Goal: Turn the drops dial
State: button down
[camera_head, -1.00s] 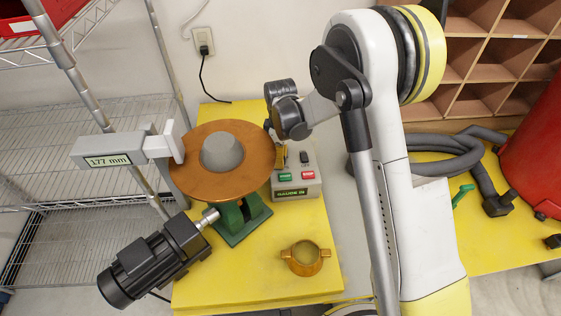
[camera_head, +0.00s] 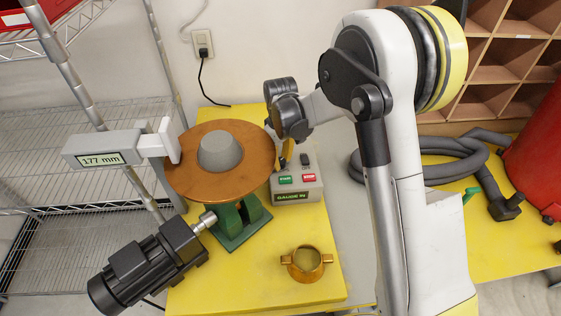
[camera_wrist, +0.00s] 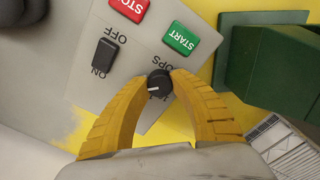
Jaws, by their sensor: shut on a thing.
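The drops dial (camera_wrist: 159,83) is a small black knob with a white pointer line on a grey control box (camera_head: 297,196). The wrist view shows it beside the partly hidden label ending in "OPS". My gripper (camera_wrist: 159,78) has its two yellow fingers closed around the dial, one on each side. In the head view my gripper (camera_head: 284,150) is at the back left of the box, and the dial is hidden there. The box also has a green START button (camera_wrist: 181,38), a red STOP button (camera_wrist: 130,7) and a black ON/OFF switch (camera_wrist: 104,57).
A brown disc (camera_head: 185,172) with a grey hub sits on a green stand (camera_head: 240,222), close left of the box. A gauge (camera_head: 102,158) reads 177 mm. A black motor (camera_head: 145,268) and a brass ring (camera_head: 307,263) are nearer the front. Bare yellow tabletop (camera_head: 245,280) lies between them.

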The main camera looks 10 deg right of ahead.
aim_at(281, 160)
jog(key=c, duration=1.4)
grip_release()
jog(key=shift+o, duration=0.2)
notch_tip(281, 160, up, 12)
